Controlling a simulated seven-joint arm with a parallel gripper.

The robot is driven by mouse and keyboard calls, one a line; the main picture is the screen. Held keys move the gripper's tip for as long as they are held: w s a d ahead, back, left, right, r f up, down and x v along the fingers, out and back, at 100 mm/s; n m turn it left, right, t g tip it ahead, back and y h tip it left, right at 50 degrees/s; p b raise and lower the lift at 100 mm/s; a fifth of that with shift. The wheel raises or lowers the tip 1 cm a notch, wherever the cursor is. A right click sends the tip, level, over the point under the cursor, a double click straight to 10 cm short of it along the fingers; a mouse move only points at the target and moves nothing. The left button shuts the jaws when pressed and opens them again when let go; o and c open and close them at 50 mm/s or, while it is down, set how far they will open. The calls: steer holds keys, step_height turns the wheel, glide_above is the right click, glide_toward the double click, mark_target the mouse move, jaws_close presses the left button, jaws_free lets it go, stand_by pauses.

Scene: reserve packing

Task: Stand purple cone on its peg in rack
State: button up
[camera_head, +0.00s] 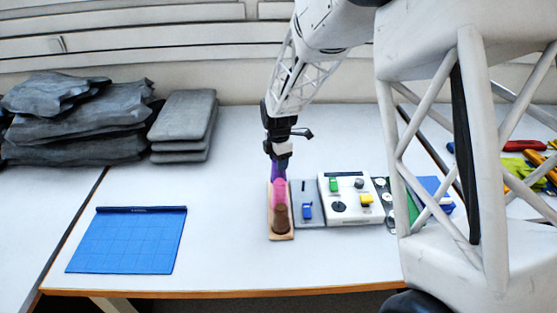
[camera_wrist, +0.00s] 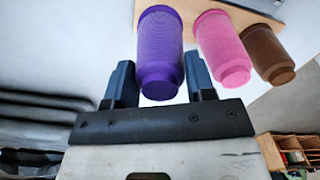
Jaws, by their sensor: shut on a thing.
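The purple cone (camera_wrist: 162,45) is between the two fingers of my gripper (camera_wrist: 160,78) in the wrist view, and the jaws are shut on it. In the head view the purple cone (camera_head: 277,172) shows below my gripper (camera_head: 279,156), at the far end of the wooden rack (camera_head: 281,237). It is in line with the pink cone (camera_head: 279,192) and the brown cone (camera_head: 281,217), which stand on the rack. The purple cone looks roughly upright. Its peg is hidden, and I cannot tell whether the cone is seated on it.
Grey and white panels with switches (camera_head: 350,207) stand close to the right of the rack. A blue mat (camera_head: 128,240) lies to the left, with clear table between. Dark folded bags (camera_head: 75,125) and grey pads (camera_head: 184,120) are stacked at the back left.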

steer(key=shift+f, duration=1.85)
stand_by(2.2)
steer(key=o, duration=1.4)
steer(key=shift+o, duration=0.2)
steer(key=shift+r, duration=0.15)
step_height(320, 180, up, 9)
steer(key=shift+r, duration=0.15)
stand_by(1.0)
stand_by(0.3)
